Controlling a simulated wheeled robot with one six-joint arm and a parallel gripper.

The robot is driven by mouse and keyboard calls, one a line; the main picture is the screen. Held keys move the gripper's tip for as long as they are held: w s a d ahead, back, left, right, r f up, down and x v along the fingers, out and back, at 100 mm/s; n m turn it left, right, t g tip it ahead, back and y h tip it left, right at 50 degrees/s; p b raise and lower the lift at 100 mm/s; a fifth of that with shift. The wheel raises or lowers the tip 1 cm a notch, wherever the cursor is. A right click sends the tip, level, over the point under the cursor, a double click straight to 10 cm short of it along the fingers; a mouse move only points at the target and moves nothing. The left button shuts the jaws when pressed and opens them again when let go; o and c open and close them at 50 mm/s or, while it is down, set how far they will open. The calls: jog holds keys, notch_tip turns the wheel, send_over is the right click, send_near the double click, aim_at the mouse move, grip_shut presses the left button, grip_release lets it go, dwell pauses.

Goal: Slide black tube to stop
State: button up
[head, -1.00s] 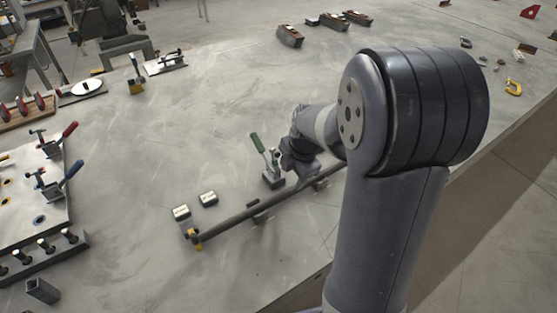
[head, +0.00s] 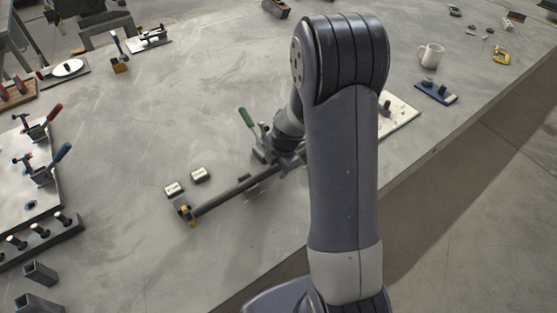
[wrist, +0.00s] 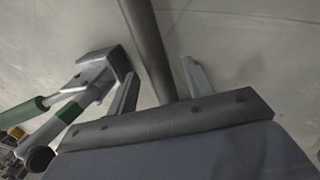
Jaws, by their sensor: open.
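The black tube (head: 237,188) lies lengthwise over low supports on the table, from a stop block with a yellow part (head: 185,213) at its left end back toward my gripper. In the wrist view the tube (wrist: 147,38) runs down between the two fingers of my gripper (wrist: 160,72). The fingers are open, with a gap on either side of the tube. In the head view my gripper (head: 287,158) is at the right part of the tube, partly hidden by my arm. The tube's right end is hidden there.
A green-handled clamp (head: 248,121) stands close beside my gripper; its handle also shows in the wrist view (wrist: 22,112). Two small blocks (head: 174,189) lie behind the tube.

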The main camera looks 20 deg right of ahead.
grip_shut()
dwell(0.6)
jog(key=shift+a, duration=0.3)
grip_release()
jog(key=shift+s, duration=0.1)
dwell(0.4)
jog(key=v, duration=1)
jog(key=shift+r+b, duration=0.4)
jog(key=shift+s+d, duration=0.1)
jog(key=shift+s, duration=0.05)
